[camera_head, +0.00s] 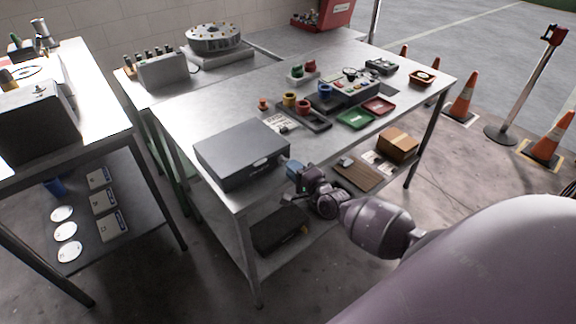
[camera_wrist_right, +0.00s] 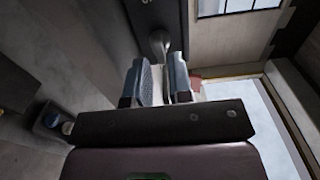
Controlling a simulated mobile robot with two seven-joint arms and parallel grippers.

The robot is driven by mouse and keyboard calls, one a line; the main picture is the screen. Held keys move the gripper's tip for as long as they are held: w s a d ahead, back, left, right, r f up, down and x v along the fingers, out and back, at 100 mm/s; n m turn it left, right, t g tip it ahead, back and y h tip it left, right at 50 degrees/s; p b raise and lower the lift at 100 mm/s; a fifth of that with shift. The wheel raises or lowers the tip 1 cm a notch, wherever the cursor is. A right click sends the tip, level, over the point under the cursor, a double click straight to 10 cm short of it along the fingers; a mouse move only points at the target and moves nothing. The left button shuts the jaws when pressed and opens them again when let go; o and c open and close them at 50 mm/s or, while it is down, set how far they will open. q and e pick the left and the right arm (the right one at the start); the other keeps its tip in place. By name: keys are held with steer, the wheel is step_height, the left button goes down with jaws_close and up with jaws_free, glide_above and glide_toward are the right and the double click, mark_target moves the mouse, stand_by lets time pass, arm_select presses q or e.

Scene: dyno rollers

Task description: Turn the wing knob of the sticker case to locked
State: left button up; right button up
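The sticker case appears to be the dark grey flat box (camera_head: 238,146) on the near left part of the metal table. Its front face carries a small light fitting in the head view. In the right wrist view a rounded grey wing knob (camera_wrist_right: 158,42) stands out from the dark case face (camera_wrist_right: 160,14). My right gripper (camera_head: 284,164) is at the case's front right corner. In the wrist view its two fingers (camera_wrist_right: 160,72) stand apart, with the knob at their tips, partly between them. I cannot tell whether they touch it. My left gripper is not in view.
Behind the case are a dark tray with coloured cups (camera_head: 304,107), a control box (camera_head: 350,92), a green tray (camera_head: 354,118) and a red tray (camera_head: 379,106). A cardboard box (camera_head: 398,145) and a dark case (camera_head: 281,231) sit on the lower shelf.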

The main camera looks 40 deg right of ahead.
mark_target(283, 161)
steer(key=shift+w+a, duration=0.15)
steer(key=shift+w, duration=1.2)
jaws_close()
